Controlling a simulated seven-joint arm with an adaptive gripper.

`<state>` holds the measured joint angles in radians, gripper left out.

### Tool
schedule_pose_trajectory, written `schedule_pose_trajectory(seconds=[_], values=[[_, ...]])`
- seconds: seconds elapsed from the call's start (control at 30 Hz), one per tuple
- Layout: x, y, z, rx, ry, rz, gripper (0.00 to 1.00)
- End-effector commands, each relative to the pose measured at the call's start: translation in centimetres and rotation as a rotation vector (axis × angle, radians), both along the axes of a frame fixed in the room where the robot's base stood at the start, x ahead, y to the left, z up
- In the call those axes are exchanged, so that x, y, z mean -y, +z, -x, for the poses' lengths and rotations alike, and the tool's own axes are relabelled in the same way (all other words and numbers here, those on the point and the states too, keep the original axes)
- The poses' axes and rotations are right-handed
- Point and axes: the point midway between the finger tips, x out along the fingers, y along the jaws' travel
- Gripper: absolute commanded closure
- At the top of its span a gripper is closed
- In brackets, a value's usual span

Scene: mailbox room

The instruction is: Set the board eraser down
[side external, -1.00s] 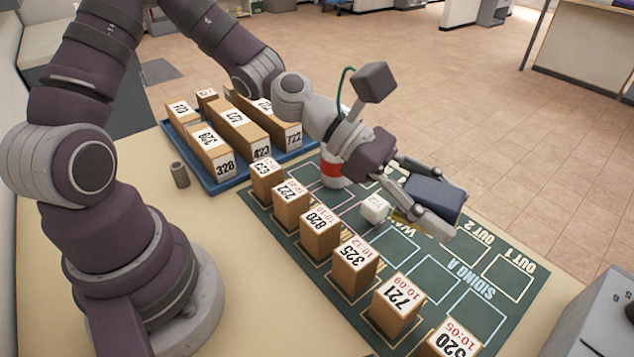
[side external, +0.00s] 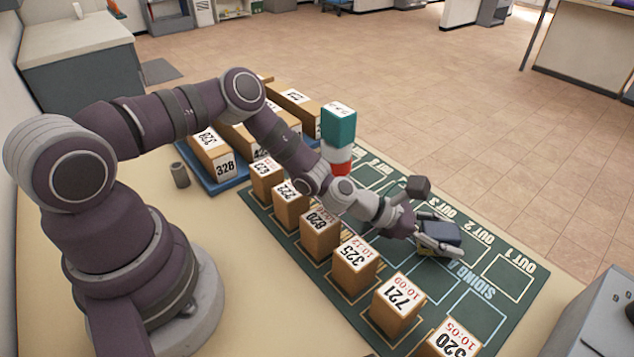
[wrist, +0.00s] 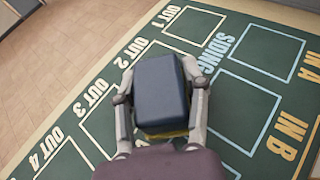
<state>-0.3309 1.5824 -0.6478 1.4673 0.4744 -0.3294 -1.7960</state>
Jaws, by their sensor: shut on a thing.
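The board eraser, a dark blue block (side external: 440,233) with a yellow underside, is held in my gripper (side external: 446,246) low over the green mat (side external: 468,292), near the OUT 2 and SIDING A lettering. In the wrist view the eraser (wrist: 160,88) sits between both fingers of my gripper (wrist: 161,98), which are shut on its sides. The eraser hides part of the outlined boxes beneath it. I cannot tell whether its underside touches the mat.
Several numbered tan boxes, such as 325 (side external: 354,268) and 721 (side external: 397,303), stand in a row along the mat's near side. A teal box (side external: 338,124) stands behind my arm. A blue tray (side external: 224,186) holds more boxes. The OUT 1 rectangle (side external: 505,277) is clear.

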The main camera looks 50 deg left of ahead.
Motion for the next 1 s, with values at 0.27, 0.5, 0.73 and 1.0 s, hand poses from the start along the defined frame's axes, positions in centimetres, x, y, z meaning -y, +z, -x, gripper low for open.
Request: schedule_pose_trajectory(seconds=[0.27,0.5,0.73,1.0], values=[[0.0,-0.3,0.0,0.001,0.001,0.0,0.52],[0.0,-0.2,0.0,0.001,0.0,0.001,0.29],[0.0,-0.2,0.0,0.001,0.0,0.001,0.29],[-1.7,1.0,1.5,-0.003,0.001,0.001,0.29]])
